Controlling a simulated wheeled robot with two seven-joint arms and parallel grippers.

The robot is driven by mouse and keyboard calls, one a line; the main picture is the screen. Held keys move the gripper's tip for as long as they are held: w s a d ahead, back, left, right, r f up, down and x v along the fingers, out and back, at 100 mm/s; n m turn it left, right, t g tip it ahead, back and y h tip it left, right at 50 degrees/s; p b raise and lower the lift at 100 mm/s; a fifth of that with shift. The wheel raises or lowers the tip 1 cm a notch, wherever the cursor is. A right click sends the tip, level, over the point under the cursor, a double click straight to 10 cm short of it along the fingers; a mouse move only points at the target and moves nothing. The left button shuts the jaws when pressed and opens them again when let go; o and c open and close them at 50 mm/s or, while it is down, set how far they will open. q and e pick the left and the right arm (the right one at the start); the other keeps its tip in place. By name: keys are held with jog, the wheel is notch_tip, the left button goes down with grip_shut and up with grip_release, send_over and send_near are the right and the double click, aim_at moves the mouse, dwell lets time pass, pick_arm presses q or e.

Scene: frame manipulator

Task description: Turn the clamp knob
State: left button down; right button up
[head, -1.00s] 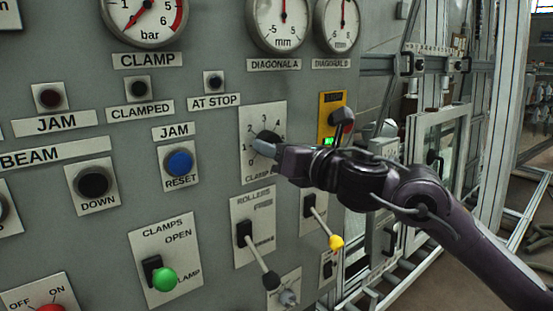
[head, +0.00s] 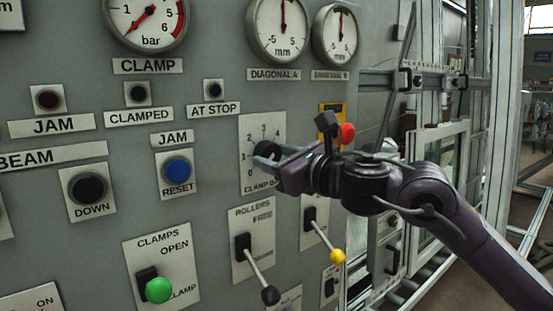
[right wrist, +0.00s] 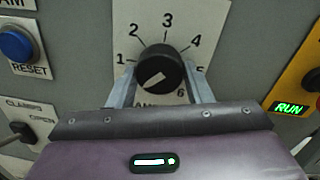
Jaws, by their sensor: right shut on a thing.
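In the head view the knob (head: 267,149) is partly hidden by my right gripper (head: 265,157), which comes in from the right. My right gripper (right wrist: 161,88) is shut on the knob, one finger on each side. The clamp gauge (head: 146,18) has its red needle pointing lower left. My left gripper is not in view.
Below the knob are a rollers lever (head: 257,268) with a black ball and a lever with a yellow ball (head: 337,256). A green-balled clamps lever (head: 159,289) and a blue reset button (head: 178,171) lie left. A lit RUN display (right wrist: 291,107) is at right.

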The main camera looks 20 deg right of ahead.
jog(key=shift+f, duration=0.15)
jog(key=o, duration=1)
jog(key=shift+s+d, duration=0.2)
jog(key=shift+s, duration=0.15)
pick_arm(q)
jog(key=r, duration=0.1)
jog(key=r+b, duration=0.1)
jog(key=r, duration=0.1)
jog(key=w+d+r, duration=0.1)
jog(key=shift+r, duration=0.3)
pick_arm(e)
jog(key=v, duration=0.7)
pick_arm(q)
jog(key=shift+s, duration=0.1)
